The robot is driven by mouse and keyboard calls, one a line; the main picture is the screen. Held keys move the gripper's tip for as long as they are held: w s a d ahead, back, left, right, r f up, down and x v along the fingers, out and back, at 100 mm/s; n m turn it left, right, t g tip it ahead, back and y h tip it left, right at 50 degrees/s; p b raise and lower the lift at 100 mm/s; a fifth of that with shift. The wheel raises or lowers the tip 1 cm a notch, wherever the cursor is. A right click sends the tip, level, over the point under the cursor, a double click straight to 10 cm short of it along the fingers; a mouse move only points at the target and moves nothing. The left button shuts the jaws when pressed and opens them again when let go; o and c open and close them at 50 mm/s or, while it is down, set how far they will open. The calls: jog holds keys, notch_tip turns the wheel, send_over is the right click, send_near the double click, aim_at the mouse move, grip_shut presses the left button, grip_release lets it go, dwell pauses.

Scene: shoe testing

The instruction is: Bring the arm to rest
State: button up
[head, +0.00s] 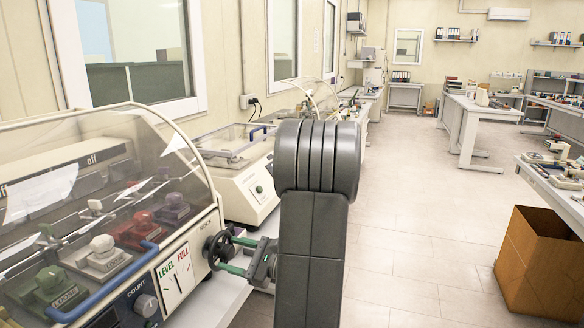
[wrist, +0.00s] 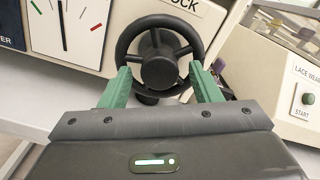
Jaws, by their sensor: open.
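My gripper (head: 233,256) is open, at the right side of the clear-hooded machine (head: 205,200). Its green fingers point at a black handwheel (head: 217,250) on that machine's side. In the wrist view the handwheel (wrist: 158,58) sits between and just beyond the two fingers of my gripper (wrist: 160,74), one at each side of its rim. I cannot tell whether the fingers touch the rim. A label ending in "OCK" (wrist: 187,6) is above the wheel. My grey arm stands upright in the middle of the head view and hides part of the bench behind.
A second cream machine (head: 240,190) with a start button stands just beyond the wheel; its panel (wrist: 290,95) is right of my gripper in the wrist view. A brown open box (head: 535,265) and a workbench (head: 555,185) are at the right. The tiled floor between is clear.

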jog(key=m+p, duration=0.2)
jog(key=p, duration=0.1)
jog(key=m+p, duration=0.2)
jog(key=p, duration=0.1)
jog(key=m+p, duration=0.2)
jog(key=p, duration=0.1)
jog(key=shift+s+r+m, duration=0.1)
jog(key=shift+r+m, duration=0.15)
jog(key=shift+m, duration=0.05)
jog(key=b+v, duration=0.1)
jog(key=v, duration=0.5)
jog(key=shift+f+b, duration=0.25)
jog(key=shift+b, duration=0.1)
jog(key=shift+s+d, duration=0.1)
